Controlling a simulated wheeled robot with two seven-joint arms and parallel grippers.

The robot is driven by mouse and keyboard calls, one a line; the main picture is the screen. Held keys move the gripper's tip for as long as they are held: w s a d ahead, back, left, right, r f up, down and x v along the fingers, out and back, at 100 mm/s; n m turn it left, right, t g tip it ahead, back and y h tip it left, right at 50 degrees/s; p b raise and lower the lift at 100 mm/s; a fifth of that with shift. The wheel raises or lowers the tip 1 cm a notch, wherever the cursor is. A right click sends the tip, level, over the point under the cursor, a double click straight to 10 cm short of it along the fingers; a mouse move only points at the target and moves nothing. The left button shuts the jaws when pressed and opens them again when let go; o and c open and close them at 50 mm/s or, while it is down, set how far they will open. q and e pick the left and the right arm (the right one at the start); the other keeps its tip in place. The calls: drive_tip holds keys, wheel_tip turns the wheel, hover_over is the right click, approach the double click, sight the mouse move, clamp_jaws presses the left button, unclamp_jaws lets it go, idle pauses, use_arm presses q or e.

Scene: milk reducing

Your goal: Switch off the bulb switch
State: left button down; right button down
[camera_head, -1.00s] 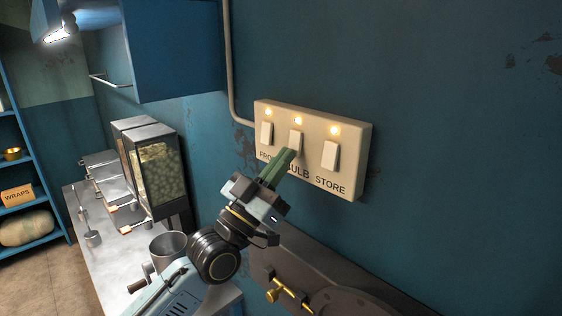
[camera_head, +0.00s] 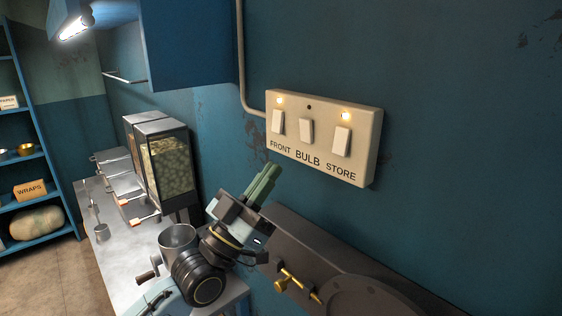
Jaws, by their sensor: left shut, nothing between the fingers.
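A cream switch panel (camera_head: 366,135) with three rocker switches hangs on the blue wall. Its labels read FRONT, BULB and STORE. The bulb switch (camera_head: 306,132) is the middle one, and the small lamp above it (camera_head: 309,107) is dark. The lamps above the front switch (camera_head: 278,121) and the store switch (camera_head: 342,141) glow. My left gripper (camera_head: 270,172) is shut and empty. Its green fingers are below and left of the panel, apart from the switches. My right gripper is not in view.
A steel counter (camera_head: 125,262) with a metal pot (camera_head: 177,238) and a glass-fronted dispenser (camera_head: 168,165) runs along the left. A brown unit with a brass valve (camera_head: 287,279) sits below the panel. A blue shelf (camera_head: 45,237) stands far left.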

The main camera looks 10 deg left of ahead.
use_arm(q)
wheel_tip(320, 180, down, 5)
drive_tip(key=s+a+b, duration=0.1)
drive_tip(key=s+a, duration=0.1)
drive_tip(key=shift+s+f+b, duration=0.15)
drive_tip(key=shift+s+b, duration=0.1)
drive_tip(key=shift+b, duration=0.1)
drive_tip(key=shift+a, duration=0.1)
